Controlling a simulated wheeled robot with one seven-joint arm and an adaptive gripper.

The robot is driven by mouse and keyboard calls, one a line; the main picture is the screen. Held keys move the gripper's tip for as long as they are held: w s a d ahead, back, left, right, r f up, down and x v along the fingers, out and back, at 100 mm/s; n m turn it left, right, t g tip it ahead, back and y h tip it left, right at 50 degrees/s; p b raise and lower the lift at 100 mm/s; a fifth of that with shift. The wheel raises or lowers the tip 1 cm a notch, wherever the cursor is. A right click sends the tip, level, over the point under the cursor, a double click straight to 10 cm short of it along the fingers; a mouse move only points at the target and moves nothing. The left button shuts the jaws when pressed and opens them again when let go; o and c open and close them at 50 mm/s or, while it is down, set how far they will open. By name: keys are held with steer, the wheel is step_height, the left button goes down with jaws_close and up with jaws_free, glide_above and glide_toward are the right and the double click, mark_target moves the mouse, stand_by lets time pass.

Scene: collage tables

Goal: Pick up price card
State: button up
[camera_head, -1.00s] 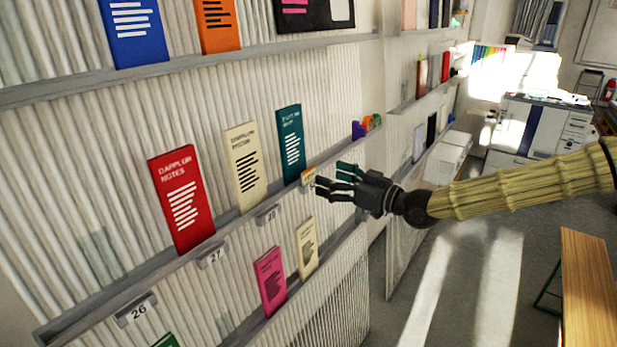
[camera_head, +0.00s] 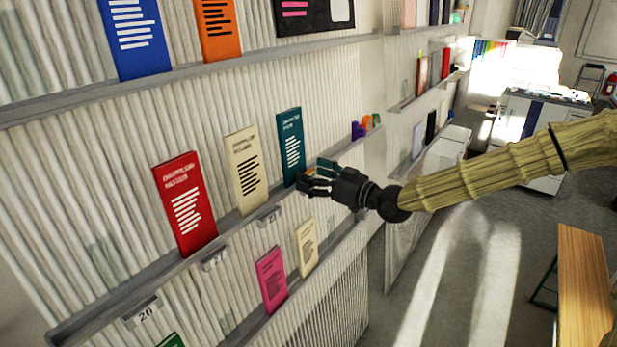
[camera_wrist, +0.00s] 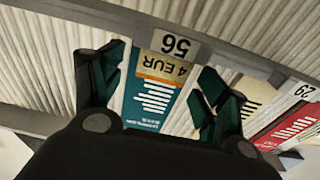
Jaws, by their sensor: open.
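The price card (camera_wrist: 165,68) is a small orange and cream card reading "4 EUR", upside down in the wrist view. It is at the shelf edge, in front of a teal booklet (camera_wrist: 150,100), which also shows in the head view (camera_head: 290,148). My gripper (camera_wrist: 160,72) is open, with one finger on each side of the card and a gap on both sides. No contact with the card shows. In the head view my gripper (camera_head: 309,182) is at the shelf edge beside the teal booklet, and its fingers mostly hide the card.
A grey number tag (camera_wrist: 176,45) is on the shelf edge beside the card. A cream booklet (camera_head: 247,170) and a red booklet (camera_head: 184,203) stand to the left on the same shelf (camera_head: 130,290). A wooden table (camera_head: 585,285) is at right, with open floor between.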

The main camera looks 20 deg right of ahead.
steer(key=shift+w+a, duration=0.1)
steer(key=shift+w, duration=0.05)
steer(key=shift+c, duration=0.2)
steer(key=c, duration=0.8)
steer(key=shift+r, duration=0.1)
steer(key=shift+r+b, duration=0.7)
steer(key=shift+r, duration=0.1)
steer(key=shift+s+r+b, duration=0.2)
steer(key=shift+r+b, duration=0.4)
steer(key=shift+r, duration=0.2)
steer(key=s+a+b, duration=0.1)
steer(key=s, duration=0.4)
steer(key=s+a+r+b, duration=0.1)
steer(key=s+a+b, duration=0.1)
steer(key=s, duration=0.3)
steer(key=s+a+b, duration=0.1)
steer(key=s+b, duration=0.1)
steer(key=s, duration=0.3)
steer(key=shift+a+r, duration=0.2)
steer(key=shift+r, duration=0.05)
